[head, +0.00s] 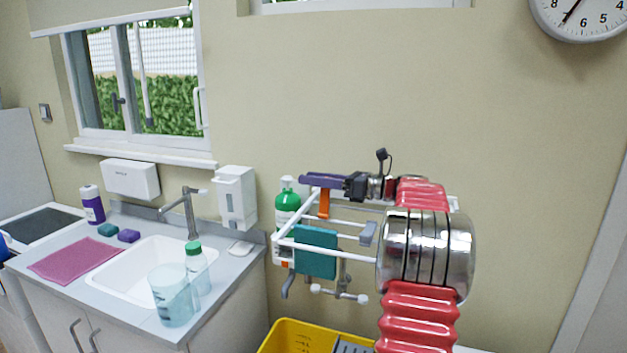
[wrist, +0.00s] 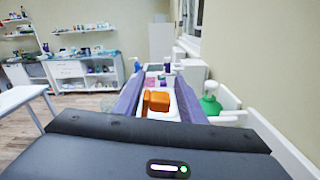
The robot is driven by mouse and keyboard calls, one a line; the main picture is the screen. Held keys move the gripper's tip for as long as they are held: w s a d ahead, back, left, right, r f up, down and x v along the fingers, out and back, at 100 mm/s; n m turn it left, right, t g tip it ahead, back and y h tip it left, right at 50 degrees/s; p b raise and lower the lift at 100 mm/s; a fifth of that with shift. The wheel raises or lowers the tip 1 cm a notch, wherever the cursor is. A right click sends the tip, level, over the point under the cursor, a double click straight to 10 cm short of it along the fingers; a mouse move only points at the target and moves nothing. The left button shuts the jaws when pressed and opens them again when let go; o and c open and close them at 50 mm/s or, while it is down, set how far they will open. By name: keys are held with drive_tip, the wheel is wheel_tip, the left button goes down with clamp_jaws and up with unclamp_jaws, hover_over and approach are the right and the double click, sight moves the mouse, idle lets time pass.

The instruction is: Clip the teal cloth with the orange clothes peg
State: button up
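The orange clothes peg (head: 324,203) is upright at the upper rail of a white rack in the head view. My gripper (head: 322,181), with purple fingers, is level just above it. In the wrist view the peg (wrist: 157,103) shows between the two spread fingers, with a gap beside the right finger. My gripper (wrist: 158,90) looks open, and whether a finger touches the peg is unclear. The teal cloth (head: 315,252) hangs from the rack's lower front rail, below the peg and apart from it. The cloth does not show in the wrist view.
The white rack (head: 302,245) has several bars around the cloth. A green and white bottle (head: 287,201) stands close behind it. A sink counter (head: 130,309) with a clear cup (head: 172,295) and a bottle is to the left. A yellow crate (head: 300,338) sits below.

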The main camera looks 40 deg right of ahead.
drive_tip(key=shift+w, duration=0.1)
drive_tip(key=shift+c, duration=0.2)
clamp_jaws()
idle(0.4)
